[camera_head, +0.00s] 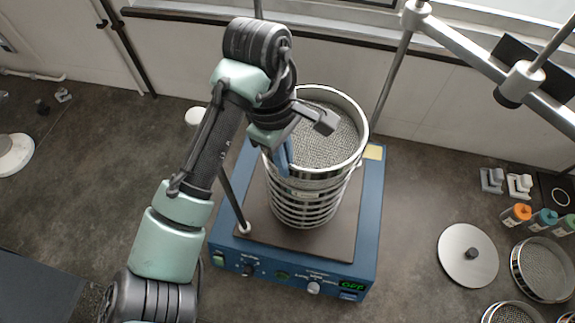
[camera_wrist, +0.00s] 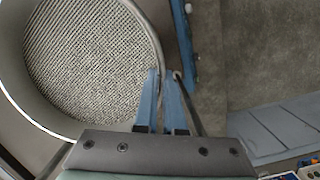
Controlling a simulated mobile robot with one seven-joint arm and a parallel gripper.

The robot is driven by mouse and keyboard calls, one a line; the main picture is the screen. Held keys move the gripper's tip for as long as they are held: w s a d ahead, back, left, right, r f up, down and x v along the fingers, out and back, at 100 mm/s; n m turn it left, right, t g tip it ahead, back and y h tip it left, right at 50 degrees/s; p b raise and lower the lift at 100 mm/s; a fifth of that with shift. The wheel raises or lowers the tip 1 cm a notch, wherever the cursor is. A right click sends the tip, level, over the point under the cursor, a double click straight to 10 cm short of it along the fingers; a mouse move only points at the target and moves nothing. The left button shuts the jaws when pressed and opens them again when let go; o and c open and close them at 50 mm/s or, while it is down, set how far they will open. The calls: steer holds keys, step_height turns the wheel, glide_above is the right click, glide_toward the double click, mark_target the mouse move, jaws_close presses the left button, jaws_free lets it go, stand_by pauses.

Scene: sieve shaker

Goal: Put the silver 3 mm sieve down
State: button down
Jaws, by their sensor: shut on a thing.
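The silver sieve (camera_head: 335,130) with a coarse wire mesh is at the top of a stack of silver sieves (camera_head: 300,212). It looks level and lined up over the stack; I cannot tell whether it rests fully on the ring below. It fills the left of the wrist view (camera_wrist: 85,60). My gripper (camera_head: 284,160) is at its left rim in the head view, with the blue fingers shut on the rim wall. In the wrist view the fingers (camera_wrist: 167,76) straddle the rim. The size mark cannot be read.
The stack stands on a blue shaker (camera_head: 368,220) with a dark plate and upright rods (camera_head: 232,200). On the bench at right are a round lid (camera_head: 467,262), more sieves (camera_head: 545,268) and several coloured bottles (camera_head: 516,214). The bench left of the shaker is mostly clear.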

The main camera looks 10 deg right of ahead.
mark_target(285, 184)
steer(key=shift+w+f, duration=0.15)
steer(key=shift+f, duration=2.25)
steer(key=shift+f, duration=0.15)
steer(key=c, duration=1)
jaws_free()
steer(key=r, duration=0.3)
steer(key=a+r, duration=0.1)
steer(key=r, duration=0.3)
steer(key=w+r, duration=0.1)
steer(key=r, duration=0.3)
steer(key=shift+w+a+r, duration=0.1)
steer(key=shift+a+r, duration=0.1)
steer(key=shift+a, duration=0.05)
steer(key=shift+r, duration=0.4)
